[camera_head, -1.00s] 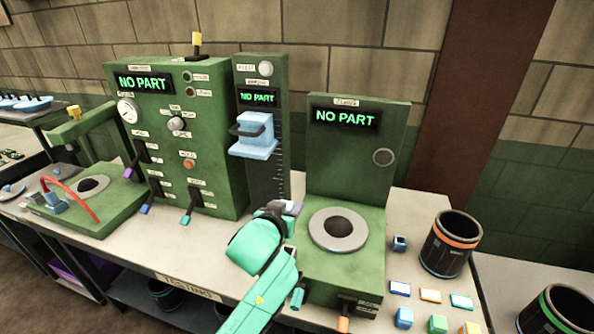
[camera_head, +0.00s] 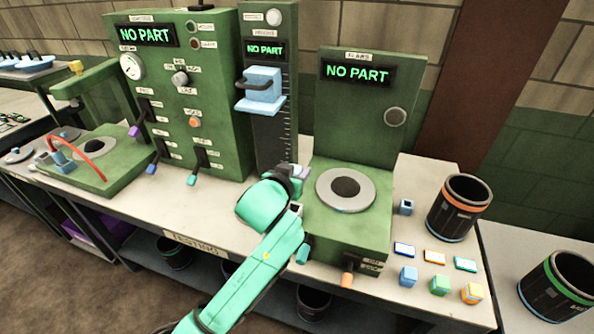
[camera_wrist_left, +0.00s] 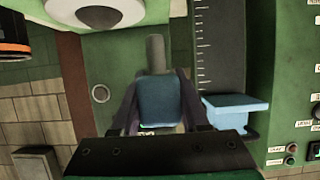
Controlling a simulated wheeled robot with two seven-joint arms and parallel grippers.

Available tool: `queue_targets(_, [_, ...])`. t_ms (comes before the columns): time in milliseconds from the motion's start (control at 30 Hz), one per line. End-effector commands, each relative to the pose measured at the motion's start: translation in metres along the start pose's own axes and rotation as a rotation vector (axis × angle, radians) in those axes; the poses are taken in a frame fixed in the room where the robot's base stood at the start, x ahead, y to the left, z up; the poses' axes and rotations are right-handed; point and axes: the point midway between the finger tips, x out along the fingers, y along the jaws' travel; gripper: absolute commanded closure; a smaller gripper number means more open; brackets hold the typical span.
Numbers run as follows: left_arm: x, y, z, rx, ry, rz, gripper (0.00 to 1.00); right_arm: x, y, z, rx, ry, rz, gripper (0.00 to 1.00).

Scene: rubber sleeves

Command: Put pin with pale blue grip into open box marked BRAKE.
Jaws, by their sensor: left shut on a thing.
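My left gripper (camera_head: 297,182) is shut on the pin with the pale blue grip (camera_wrist_left: 158,100). In the left wrist view the blue grip sits between the dark fingers, and a grey shaft (camera_wrist_left: 155,52) sticks out beyond it. In the head view the pin is mostly hidden by the teal hand, which is just left of the gauge with the round grey plate (camera_head: 345,190). I cannot make out a box marked BRAKE. A black bin with an orange band (camera_head: 459,208) and one with a green band (camera_head: 556,288) have unreadable labels. My right gripper is not in view.
Green test machines (camera_head: 183,90) with NO PART screens line the back of the bench. A slide with a pale blue block (camera_head: 263,97) rises behind the hand. Small coloured cubes (camera_head: 440,285) and flat tags lie at the bench's right front. Dark bins stand on the shelf below.

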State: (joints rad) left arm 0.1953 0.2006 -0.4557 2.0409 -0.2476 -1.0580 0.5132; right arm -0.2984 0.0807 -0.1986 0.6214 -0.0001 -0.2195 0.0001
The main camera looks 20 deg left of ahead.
Motion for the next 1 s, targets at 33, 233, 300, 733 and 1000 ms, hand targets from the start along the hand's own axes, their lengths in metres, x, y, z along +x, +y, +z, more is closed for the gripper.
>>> queue_targets(33, [0.002,0.0,0.006,0.0,0.001,0.0,1.0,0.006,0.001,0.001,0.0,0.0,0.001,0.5])
queue_targets(233, [0.007,0.0,0.017,0.0,0.001,0.0,1.0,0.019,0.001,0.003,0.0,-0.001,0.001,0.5])
queue_targets(300, [0.009,0.0,0.021,0.001,0.001,0.0,1.0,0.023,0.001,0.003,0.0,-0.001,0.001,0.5])
queue_targets(733, [0.018,0.0,0.044,0.0,0.0,0.0,1.0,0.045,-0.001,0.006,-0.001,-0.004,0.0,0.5])
queue_targets(1000, [0.025,0.0,0.06,0.0,-0.001,0.0,1.0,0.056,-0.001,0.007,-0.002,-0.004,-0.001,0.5])
